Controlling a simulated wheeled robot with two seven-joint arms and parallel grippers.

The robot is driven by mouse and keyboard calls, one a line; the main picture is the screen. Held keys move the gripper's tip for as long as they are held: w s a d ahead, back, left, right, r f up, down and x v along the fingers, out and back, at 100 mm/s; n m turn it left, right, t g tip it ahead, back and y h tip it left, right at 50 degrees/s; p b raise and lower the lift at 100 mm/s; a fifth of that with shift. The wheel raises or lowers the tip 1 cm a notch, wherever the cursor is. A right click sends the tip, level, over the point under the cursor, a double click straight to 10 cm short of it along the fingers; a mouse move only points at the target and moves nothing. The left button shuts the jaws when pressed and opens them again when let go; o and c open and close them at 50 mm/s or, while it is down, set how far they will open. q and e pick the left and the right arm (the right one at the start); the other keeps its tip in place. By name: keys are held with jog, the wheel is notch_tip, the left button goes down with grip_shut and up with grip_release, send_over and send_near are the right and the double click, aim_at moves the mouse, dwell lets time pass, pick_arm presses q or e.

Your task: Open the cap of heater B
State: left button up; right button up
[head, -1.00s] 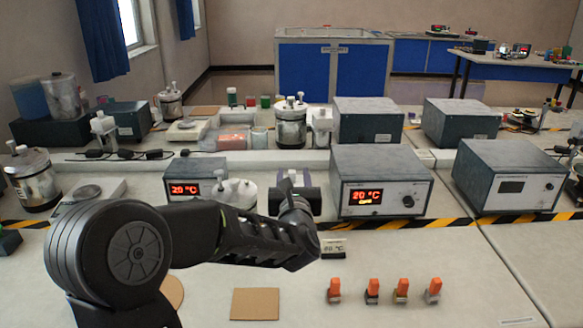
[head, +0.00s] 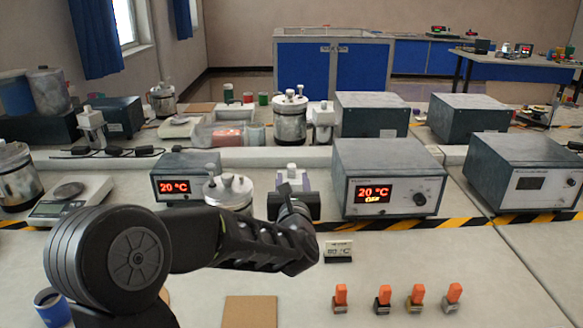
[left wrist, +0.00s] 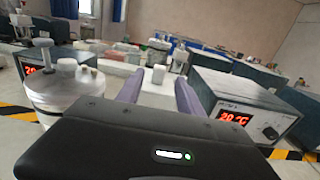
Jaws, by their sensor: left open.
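No label reading heater B is legible. A round metal vessel (head: 231,190) with a pale lid and knobs stands beside a small heater box (head: 186,177) reading 20 °C. The vessel also fills the left of the left wrist view (left wrist: 78,88). A larger box (head: 385,180) reads 20 °C with OFF below it. My left gripper (head: 293,187) is open between the vessel and the larger box, pointing away from me. Its two purple fingers stand apart in the left wrist view (left wrist: 158,92). A small white-topped device (left wrist: 155,78) shows beyond them. I see nothing held. My right gripper is not in view.
Another metal vessel (head: 290,118) and grey boxes (head: 370,115) stand behind. Several orange-topped pieces (head: 414,298) and a brown square (head: 250,311) lie in front. A small sign (head: 338,251) stands near the striped tape.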

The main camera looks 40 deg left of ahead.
aim_at(292, 168)
pick_arm(q)
jog(key=p+x, duration=0.1)
jog(key=x, duration=0.5)
jog(key=shift+w+a+p, duration=0.15)
jog(key=shift+p, duration=0.25)
jog(key=shift+w+a, duration=0.4)
jog(key=shift+w, duration=0.1)
grip_shut()
dwell(0.7)
